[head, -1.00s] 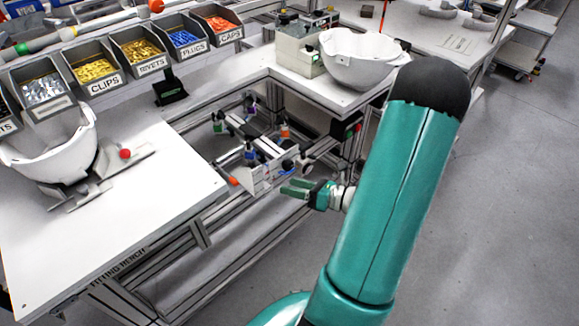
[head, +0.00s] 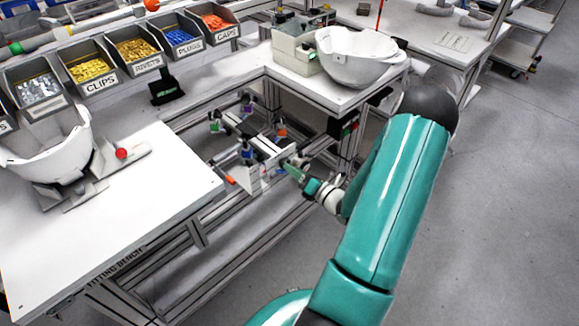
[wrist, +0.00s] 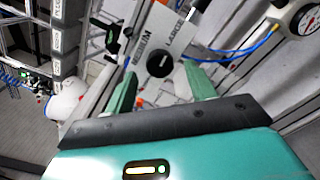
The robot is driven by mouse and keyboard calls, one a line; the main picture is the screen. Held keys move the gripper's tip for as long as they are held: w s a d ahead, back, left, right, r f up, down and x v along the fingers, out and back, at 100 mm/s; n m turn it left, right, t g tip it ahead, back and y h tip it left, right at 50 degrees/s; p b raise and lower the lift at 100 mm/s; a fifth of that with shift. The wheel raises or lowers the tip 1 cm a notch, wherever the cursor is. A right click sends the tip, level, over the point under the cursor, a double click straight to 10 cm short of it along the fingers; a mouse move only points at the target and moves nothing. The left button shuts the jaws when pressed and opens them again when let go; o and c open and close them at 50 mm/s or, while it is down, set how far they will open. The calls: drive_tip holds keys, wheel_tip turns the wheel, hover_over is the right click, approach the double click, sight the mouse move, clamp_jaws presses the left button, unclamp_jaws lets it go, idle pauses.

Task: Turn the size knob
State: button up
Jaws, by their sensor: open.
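The size knob (wrist: 159,64) is a round black knob with a light mark, on a pale plate (wrist: 178,22) lettered MEDIUM and LARGE in the wrist view. My gripper (wrist: 162,77) is open, its two green fingers apart. In the wrist view the knob appears between and beyond the fingertips; I see no contact. In the head view my gripper (head: 296,171) is beside the fixture (head: 250,180) in the gap between the benches. The knob is hidden there by my gripper or too small to make out.
A round dial gauge (wrist: 305,20) and a blue hose (wrist: 235,52) are near the plate. The fitting bench (head: 150,205) is at left with a white helmet shell (head: 50,155). Another shell (head: 355,58) stands on the back bench. Open floor lies at right.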

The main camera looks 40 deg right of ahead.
drive_tip(key=shift+w+a, duration=0.1)
drive_tip(key=shift+w, duration=1.6)
drive_tip(key=c, duration=1)
drive_tip(key=shift+o, duration=0.2)
